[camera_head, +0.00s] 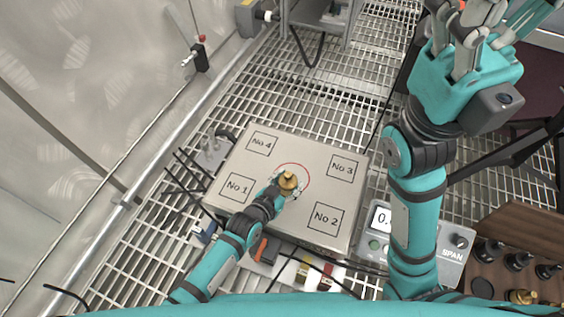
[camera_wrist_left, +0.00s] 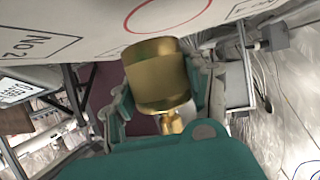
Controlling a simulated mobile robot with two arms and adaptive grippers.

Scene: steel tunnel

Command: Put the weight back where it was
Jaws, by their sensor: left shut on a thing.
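A brass weight (camera_head: 289,182) is at the red circle (camera_head: 306,170) in the middle of a pale square plate (camera_head: 270,212). My left gripper (camera_head: 283,190) is shut on the weight. In the left wrist view the weight (camera_wrist_left: 157,75) is large, between the teal fingers, with its narrower knob toward the palm. I cannot tell whether its base touches the plate. My right gripper (camera_head: 468,35) is raised at the upper right, away from the plate and partly cut off by the frame; its finger opening is unclear.
The plate has marked squares No 1 (camera_head: 237,186), No 2 (camera_head: 325,218), No 3 (camera_head: 343,167) and No 4 (camera_head: 262,142). A display box (camera_head: 453,246) stands right of it. A wooden rack (camera_head: 515,226) at lower right holds black weights and a brass one (camera_head: 522,297).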

